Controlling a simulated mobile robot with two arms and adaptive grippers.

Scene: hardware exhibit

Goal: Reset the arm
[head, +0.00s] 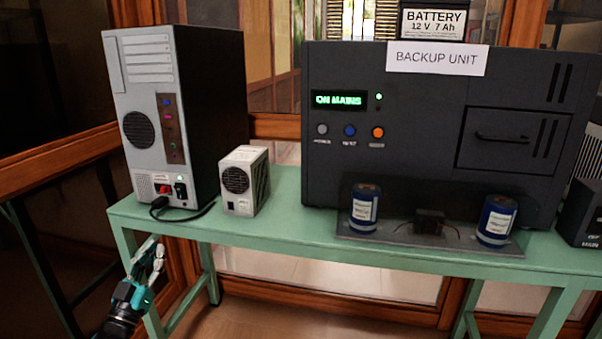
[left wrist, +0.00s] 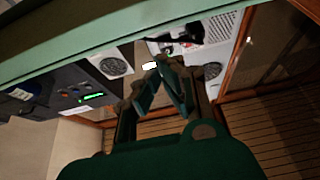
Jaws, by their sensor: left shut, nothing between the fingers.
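My left gripper (head: 150,258) is at the lower left in the head view, in front of and below the left end of the green table (head: 290,232). It is shut and empty, and apart from the table and the things on it. In the left wrist view its fingers (left wrist: 160,72) come together in the middle, with the table edge (left wrist: 120,48) across the top. My right gripper is in neither view.
On the table stand a computer tower (head: 210,110), a small grey power supply (head: 245,180) and a large black backup unit (head: 435,120) with a battery (head: 433,22) on top. Blue cylinders (head: 364,208) stand on a plate (head: 400,240) near the front edge. A black cable (head: 185,212) lies beside the tower.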

